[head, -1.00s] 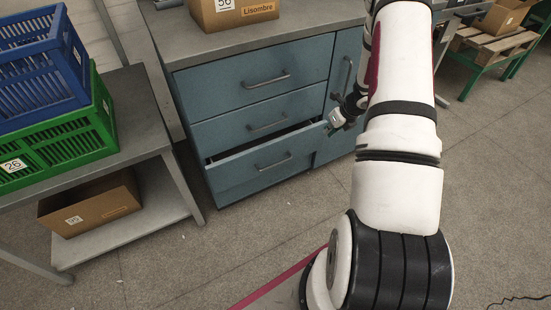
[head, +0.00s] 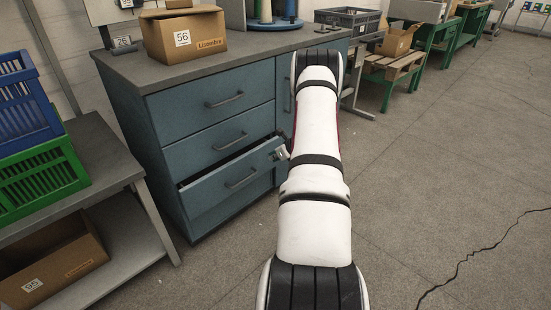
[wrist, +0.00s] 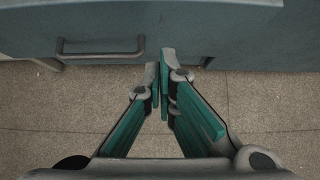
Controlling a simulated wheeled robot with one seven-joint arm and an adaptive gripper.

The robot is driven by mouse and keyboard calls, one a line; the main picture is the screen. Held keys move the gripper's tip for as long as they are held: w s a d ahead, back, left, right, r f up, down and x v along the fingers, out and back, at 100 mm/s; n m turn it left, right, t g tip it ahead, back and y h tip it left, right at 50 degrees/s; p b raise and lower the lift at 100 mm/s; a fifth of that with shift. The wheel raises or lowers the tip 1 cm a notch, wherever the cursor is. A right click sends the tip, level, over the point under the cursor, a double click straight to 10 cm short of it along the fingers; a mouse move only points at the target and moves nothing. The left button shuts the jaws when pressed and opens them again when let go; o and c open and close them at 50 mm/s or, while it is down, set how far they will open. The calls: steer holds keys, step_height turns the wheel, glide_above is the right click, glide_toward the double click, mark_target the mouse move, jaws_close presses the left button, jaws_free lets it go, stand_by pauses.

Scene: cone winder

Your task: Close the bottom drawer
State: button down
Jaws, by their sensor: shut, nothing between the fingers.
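The bottom drawer (head: 212,195) of the blue-grey cabinet stands partly open, with a dark gap above its front panel. Its bar handle (head: 240,179) is at the middle of the front; a bar handle (wrist: 100,47) also shows at the upper left of the wrist view. My gripper (head: 281,153) is at the drawer's right end, largely hidden by my arm in the head view. In the wrist view my gripper (wrist: 160,75) is shut and empty, its tips close to the panel, right of the handle. Whether they touch it I cannot tell.
The two upper drawers (head: 186,112) are shut. A cardboard box (head: 165,42) stands on the cabinet top. A shelf table (head: 95,150) with blue and green crates stands at the left, close to the cabinet. The floor at the right is open.

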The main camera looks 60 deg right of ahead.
steer(key=shift+w+d+f+b, duration=0.35)
steer(key=shift+w+f, duration=0.15)
steer(key=shift+w, duration=0.65)
steer(key=shift+w+d+f+b, duration=0.3)
steer(key=shift+w+f, duration=0.15)
steer(key=shift+w, duration=0.65)
steer(key=shift+w+d+f+b, duration=0.35)
steer(key=shift+w+f, duration=0.15)
steer(key=shift+w, duration=0.65)
